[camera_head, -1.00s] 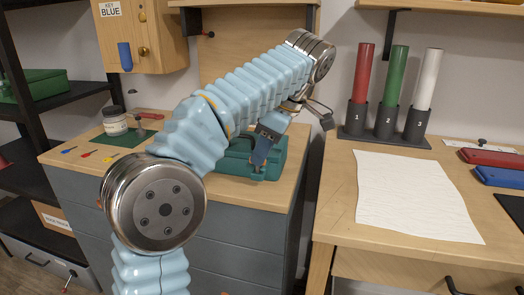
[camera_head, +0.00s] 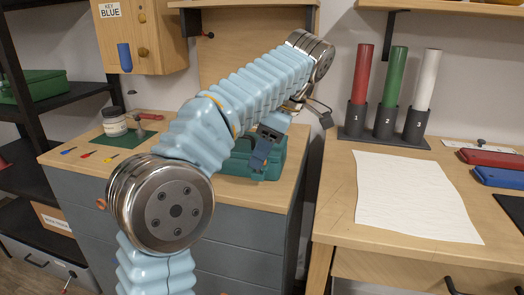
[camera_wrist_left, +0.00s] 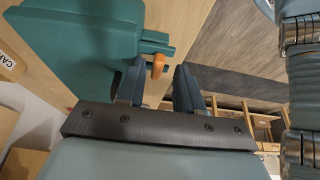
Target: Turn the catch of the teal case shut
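The teal case (camera_head: 272,168) stands on the wooden top of the grey drawer cabinet, partly hidden behind my left arm and gripper. In the left wrist view the case (camera_wrist_left: 85,45) fills the upper left, and its small orange catch (camera_wrist_left: 158,66) sticks out at its edge. My left gripper (camera_head: 260,164) is at the front of the case. In the wrist view the two fingers of the left gripper (camera_wrist_left: 160,72) are apart, with the orange catch showing between their tips. I cannot tell whether a finger touches it. My right gripper is not in view.
A jar (camera_head: 115,122) and a green mat (camera_head: 125,138) with small coloured keys beside it lie left on the cabinet top (camera_head: 75,150). To the right, a workbench holds a white sheet (camera_head: 410,195), three coloured tubes and a red case (camera_head: 492,158).

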